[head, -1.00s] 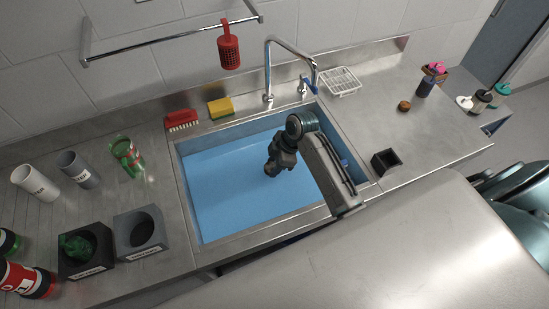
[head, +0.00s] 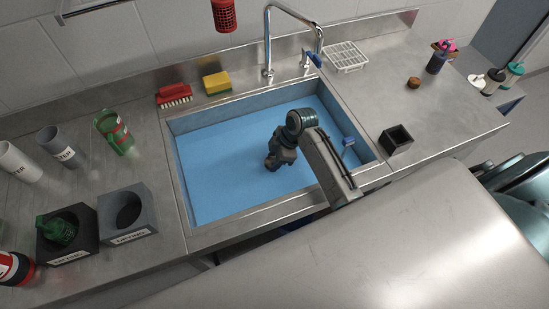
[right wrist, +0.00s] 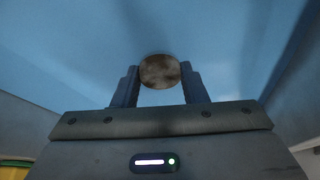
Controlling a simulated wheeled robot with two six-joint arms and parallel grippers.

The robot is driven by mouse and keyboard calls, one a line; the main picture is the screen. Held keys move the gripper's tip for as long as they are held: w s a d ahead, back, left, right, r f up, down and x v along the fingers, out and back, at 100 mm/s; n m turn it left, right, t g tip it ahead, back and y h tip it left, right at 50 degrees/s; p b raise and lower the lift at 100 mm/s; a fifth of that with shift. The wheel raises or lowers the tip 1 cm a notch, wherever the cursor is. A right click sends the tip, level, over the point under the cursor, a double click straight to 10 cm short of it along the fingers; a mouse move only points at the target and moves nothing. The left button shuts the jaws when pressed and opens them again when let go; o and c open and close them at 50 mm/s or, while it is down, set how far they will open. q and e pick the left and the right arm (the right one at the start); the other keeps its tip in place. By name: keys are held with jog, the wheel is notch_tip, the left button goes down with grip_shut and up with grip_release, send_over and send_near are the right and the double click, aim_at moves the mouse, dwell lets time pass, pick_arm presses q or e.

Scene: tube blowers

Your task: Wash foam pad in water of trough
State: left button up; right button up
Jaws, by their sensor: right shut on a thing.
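The trough (head: 240,213) is a sunken metal sink filled with blue water. My right gripper (head: 272,166) reaches down into the trough, near its middle, and its fingertips are hidden from the head view. In the right wrist view my right gripper (right wrist: 159,88) is shut on the foam pad (right wrist: 160,70), a round brownish, mottled pad held between the two fingertips. Blue water or trough surface surrounds the pad there. My left gripper is not in view.
A red brush (head: 174,95) and a yellow sponge (head: 217,83) lie behind the trough beside the faucet (head: 268,45). Cups and dark holders (head: 127,213) stand on the left counter. A small black box (head: 396,139) and a white rack (head: 345,57) are on the right.

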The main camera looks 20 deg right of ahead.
notch_tip(320, 180, down, 3)
jog(key=shift+f+b, duration=0.1)
jog(key=shift+b, duration=1.1)
jog(key=shift+f+b, duration=0.4)
jog(key=shift+f, duration=0.6)
jog(key=shift+a, duration=0.15)
jog(key=shift+a+p, duration=0.35)
jog(key=shift+a, duration=0.1)
jog(key=shift+d, duration=0.1)
jog(key=shift+d+p, duration=0.3)
jog(key=shift+d, duration=0.2)
jog(key=shift+a, duration=0.2)
